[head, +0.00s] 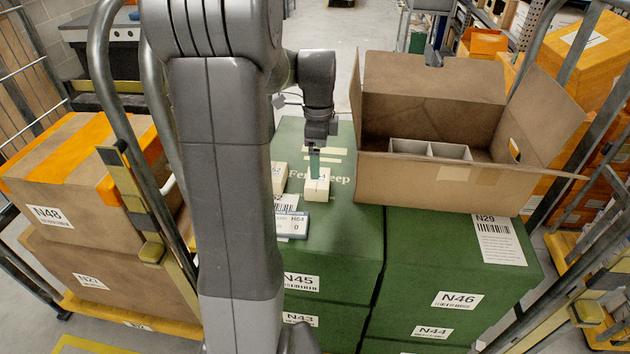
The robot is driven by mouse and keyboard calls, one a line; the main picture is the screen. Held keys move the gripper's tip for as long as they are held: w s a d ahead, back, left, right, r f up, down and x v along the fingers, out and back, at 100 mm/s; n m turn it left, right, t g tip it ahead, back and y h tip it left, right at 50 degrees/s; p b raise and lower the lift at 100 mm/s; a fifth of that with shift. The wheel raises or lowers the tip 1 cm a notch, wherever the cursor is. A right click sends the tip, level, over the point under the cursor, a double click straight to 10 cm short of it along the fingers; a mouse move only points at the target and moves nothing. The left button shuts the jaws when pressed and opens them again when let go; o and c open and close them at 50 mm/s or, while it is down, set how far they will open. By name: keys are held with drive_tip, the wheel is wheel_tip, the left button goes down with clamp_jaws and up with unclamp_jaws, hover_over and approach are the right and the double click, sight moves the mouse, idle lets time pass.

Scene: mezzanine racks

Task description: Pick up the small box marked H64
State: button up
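A small cream box (317,188) sits on top of the green box stack. Its top mark is partly covered by my gripper, and only a final "4" seems readable. My gripper (315,172) points down right at this box, with a teal finger over its top. Whether the fingers are open or closed on it cannot be told from this angle. A second small cream box (279,178) stands just to the left, partly behind my arm, its mark unclear. A small display (293,224) in front of them reads H64 and 0.
The green boxes (345,232) form the work surface. A large open carton (455,183) with white dividers stands close on the right, flaps raised. Metal cage posts (104,62) and cartons (88,165) stand on the left. The green top behind my gripper is clear.

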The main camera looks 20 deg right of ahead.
sight(318, 184)
wheel_tip(318, 184, down, 10)
drive_tip(key=shift+d+r+p, duration=0.1)
drive_tip(key=shift+r+p, duration=0.15)
drive_tip(key=shift+p, duration=0.1)
drive_tip(key=c, duration=1)
